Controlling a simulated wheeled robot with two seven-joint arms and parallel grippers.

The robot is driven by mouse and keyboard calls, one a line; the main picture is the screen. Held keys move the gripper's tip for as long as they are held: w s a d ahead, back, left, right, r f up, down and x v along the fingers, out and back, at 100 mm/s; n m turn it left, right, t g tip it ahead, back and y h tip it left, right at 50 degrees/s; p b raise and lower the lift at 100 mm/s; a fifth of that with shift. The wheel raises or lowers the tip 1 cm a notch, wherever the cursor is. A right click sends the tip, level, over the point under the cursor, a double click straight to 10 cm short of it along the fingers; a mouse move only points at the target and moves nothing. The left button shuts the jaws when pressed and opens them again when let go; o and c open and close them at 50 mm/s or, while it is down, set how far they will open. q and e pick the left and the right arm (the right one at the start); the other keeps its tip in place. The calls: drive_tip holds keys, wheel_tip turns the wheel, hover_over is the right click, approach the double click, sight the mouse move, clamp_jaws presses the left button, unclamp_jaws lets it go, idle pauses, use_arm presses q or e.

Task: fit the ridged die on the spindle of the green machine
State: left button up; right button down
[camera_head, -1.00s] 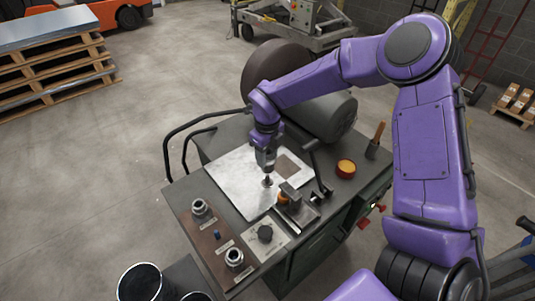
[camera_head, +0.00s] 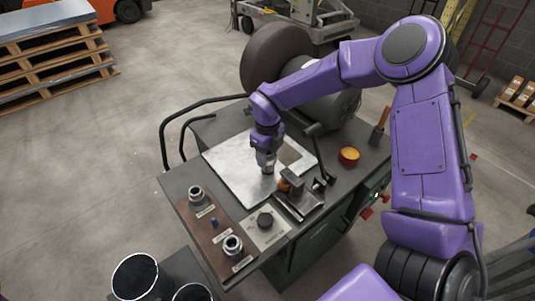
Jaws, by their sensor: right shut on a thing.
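My right gripper (camera_head: 267,162) points down over the pale metal sheet on the green machine (camera_head: 312,235). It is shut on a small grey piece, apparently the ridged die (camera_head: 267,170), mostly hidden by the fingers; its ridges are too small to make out. The piece is low at the sheet, where the spindle seems to be; I cannot tell whether it is seated on it. Two other metal dies, one at the back (camera_head: 196,193) and one in front (camera_head: 232,244), stand on the brown labelled board (camera_head: 207,218), with a small bare blue peg (camera_head: 214,222) between them. My left gripper is out of view.
A dark block and clamp (camera_head: 293,185) stand just right of the gripper. An orange-topped round tin (camera_head: 348,155) and a brush (camera_head: 381,122) are at the right. Black bins (camera_head: 135,277) stand at the lower left.

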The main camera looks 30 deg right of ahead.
drive_tip(key=shift+f, duration=0.2)
idle(0.3)
drive_tip(key=shift+c, duration=2.3)
unclamp_jaws()
wheel_tip(320, 180, up, 11)
drive_tip(key=b, duration=0.1)
drive_tip(key=shift+f, duration=0.2)
